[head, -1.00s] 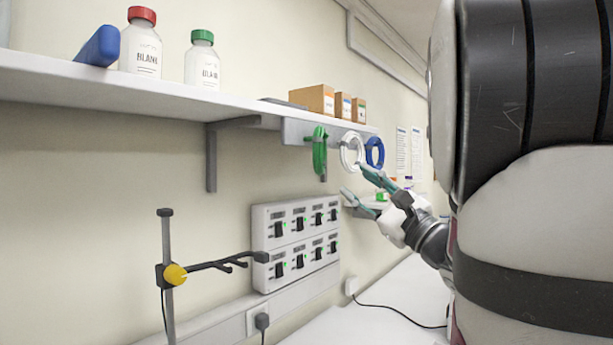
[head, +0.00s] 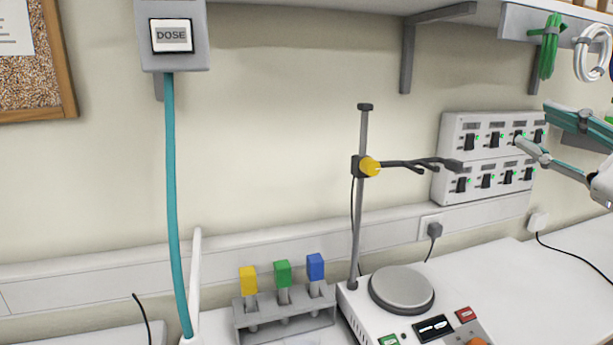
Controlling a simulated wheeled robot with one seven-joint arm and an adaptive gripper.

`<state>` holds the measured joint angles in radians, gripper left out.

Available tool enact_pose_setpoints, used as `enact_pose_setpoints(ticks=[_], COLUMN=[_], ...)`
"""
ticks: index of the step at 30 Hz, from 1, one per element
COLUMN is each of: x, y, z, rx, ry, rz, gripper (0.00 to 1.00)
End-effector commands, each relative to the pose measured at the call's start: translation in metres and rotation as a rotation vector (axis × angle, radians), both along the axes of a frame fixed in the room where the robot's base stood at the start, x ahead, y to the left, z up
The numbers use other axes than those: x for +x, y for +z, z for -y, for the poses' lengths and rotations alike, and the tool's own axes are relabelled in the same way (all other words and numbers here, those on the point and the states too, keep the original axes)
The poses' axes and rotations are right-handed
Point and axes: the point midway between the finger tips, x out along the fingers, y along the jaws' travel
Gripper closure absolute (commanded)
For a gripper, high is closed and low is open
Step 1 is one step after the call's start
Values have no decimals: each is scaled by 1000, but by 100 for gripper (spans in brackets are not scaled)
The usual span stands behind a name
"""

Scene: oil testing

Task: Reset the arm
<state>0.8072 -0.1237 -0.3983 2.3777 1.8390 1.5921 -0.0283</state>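My gripper (head: 546,131) is at the right edge of the head view. Its two teal-padded fingers point left and are spread apart, with nothing seen between them. The fingers appear in front of the right end of the white switch panel (head: 487,190); I cannot tell whether they touch it. The rest of my arm is cut off by the right edge.
A stirrer plate (head: 402,289) with a clamp stand (head: 359,220) stands on the bench. Left of it is a rack (head: 285,326) with yellow, green and blue-topped items. A teal tube (head: 173,200) hangs from a DOSE box (head: 174,50). Cable coils hang upper right.

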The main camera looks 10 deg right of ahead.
Motion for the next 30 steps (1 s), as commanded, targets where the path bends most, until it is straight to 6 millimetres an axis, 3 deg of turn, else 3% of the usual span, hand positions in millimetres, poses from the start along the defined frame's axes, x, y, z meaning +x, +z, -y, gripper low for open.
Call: enact_pose_setpoints(ticks=[1,6,9,13,17,21,27,30], x=[9,12,-6,-42,-79,-105,-112,-110], y=[-8,-55,-90,-135,-174,-199,-204,-201], z=[-36,-144,-200,-247,-263,-255,-231,-225], rx=[-44,-255,-443,-739,-1087,-1496,-1975,-2108], ry=[92,379,545,726,858,931,924,904], rz=[-57,-271,-391,-516,-591,-606,-541,-508], gripper=[61,61,61,61,61,61,61,61])
